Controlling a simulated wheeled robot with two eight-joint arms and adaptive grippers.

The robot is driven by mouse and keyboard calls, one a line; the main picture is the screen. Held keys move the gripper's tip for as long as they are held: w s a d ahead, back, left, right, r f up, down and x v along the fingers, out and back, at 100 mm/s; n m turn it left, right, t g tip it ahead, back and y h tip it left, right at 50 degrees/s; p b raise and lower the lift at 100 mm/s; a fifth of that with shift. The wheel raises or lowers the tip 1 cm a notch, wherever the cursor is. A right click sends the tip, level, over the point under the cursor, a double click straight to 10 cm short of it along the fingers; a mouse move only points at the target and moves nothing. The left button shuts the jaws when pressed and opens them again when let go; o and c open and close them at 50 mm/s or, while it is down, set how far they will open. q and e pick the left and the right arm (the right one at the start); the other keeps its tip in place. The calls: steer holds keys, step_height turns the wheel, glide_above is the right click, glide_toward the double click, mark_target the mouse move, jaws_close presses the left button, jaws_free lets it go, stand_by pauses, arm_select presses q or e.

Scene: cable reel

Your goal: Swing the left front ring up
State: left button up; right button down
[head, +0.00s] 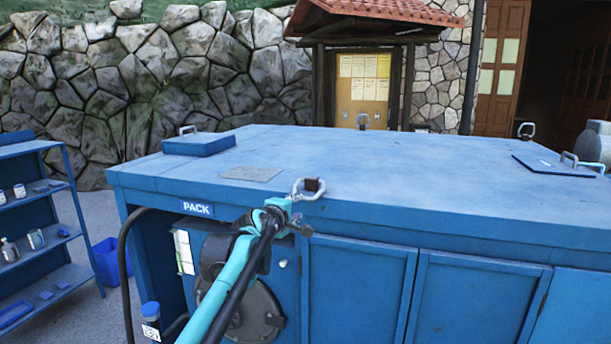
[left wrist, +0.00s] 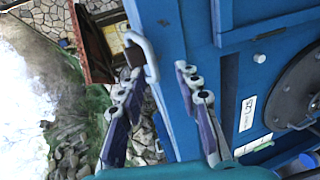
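The left front ring (head: 297,187) is a pale metal loop on a dark brown bracket (head: 313,185) at the top front edge of the blue cabinet (head: 430,215). In the left wrist view the ring (left wrist: 143,52) stands out from the cabinet edge, just ahead of the fingertips and nearer the left-hand finger. My left gripper (head: 280,207) is just below the ring in the head view. In the left wrist view its two fingers (left wrist: 160,73) are apart with nothing held between them. Whether a finger touches the ring I cannot tell. My right gripper is not in view.
A raised lid (head: 199,145) and a flat grey plate (head: 250,174) are on the cabinet top. Another hatch (head: 550,165) is at the right. More rings stand at the back edge (head: 363,120) and back right (head: 526,130). A blue shelf (head: 75,205) stands at the left.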

arm_select(q)
steer(key=shift+n, duration=0.3)
steer(key=x, duration=0.2)
steer(key=r+p+x, duration=0.1)
steer(key=x, duration=0.2)
steer(key=p+x, duration=0.1)
steer(key=x, duration=0.2)
steer(key=shift+w+a+r, duration=0.1)
steer(key=shift+w, duration=0.35)
jaws_close()
